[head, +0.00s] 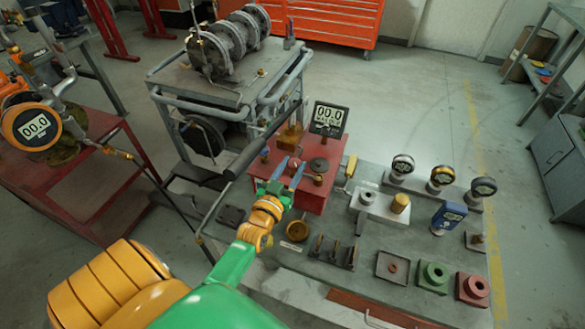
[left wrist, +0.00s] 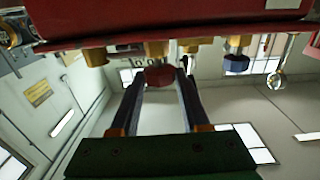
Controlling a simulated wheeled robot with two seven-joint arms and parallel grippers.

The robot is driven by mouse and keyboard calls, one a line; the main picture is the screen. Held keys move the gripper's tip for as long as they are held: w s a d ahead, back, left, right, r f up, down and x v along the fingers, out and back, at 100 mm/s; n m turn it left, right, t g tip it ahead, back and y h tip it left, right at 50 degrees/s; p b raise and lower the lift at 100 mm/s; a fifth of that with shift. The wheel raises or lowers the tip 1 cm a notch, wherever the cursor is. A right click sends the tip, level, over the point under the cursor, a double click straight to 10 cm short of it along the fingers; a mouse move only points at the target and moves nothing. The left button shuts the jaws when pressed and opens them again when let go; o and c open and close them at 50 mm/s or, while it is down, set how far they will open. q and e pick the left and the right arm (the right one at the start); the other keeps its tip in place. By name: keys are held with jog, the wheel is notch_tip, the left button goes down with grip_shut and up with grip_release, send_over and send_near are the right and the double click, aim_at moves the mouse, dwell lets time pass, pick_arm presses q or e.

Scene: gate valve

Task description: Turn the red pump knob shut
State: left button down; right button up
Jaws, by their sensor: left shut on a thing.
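My left gripper (head: 287,172) is shut on this knob. In the head view the knob (head: 295,163) shows only as a small red patch at the fingertips, partly hidden by them. The pump box also shows along the top of the left wrist view (left wrist: 200,20). My right gripper is in neither view.
A dark knob (left wrist: 237,64) and brass fittings are close to my fingers. The grey bench (head: 345,275) holds several gauges, trays and flanges. A pump cart (head: 200,85) stands behind left.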

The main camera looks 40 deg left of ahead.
pick_arm(q)
jog(key=m+h, duration=0.1)
jog(key=m+h+b, duration=0.1)
jog(key=shift+a+f+h, duration=0.15)
jog(key=shift+f+h, duration=0.1)
jog(key=shift+h, duration=0.15)
jog(key=m+h+b, duration=0.2)
jog(key=h+b, duration=0.1)
jog(key=b, duration=0.1)
jog(key=m+g+h+b, duration=0.1)
jog(key=m+h+b, duration=0.1)
jog(key=h+b, duration=0.1)
jog(key=a+m+h+b, duration=0.1)
jog(key=m+h+b, duration=0.1)
jog(key=h+b, duration=0.1)
jog(key=shift+f+g+b, duration=0.1)
jog(key=shift+g+b, duration=0.3)
jog(key=shift+b, duration=0.5)
jog(key=shift+w+r+m+g+h+b, duration=0.1)
jog(key=shift+r+m+g+h+b, duration=0.25)
jog(key=shift+h+b, duration=0.4)
jog(key=shift+c, duration=1.9)
grip_release()
jog(key=shift+d, duration=0.1)
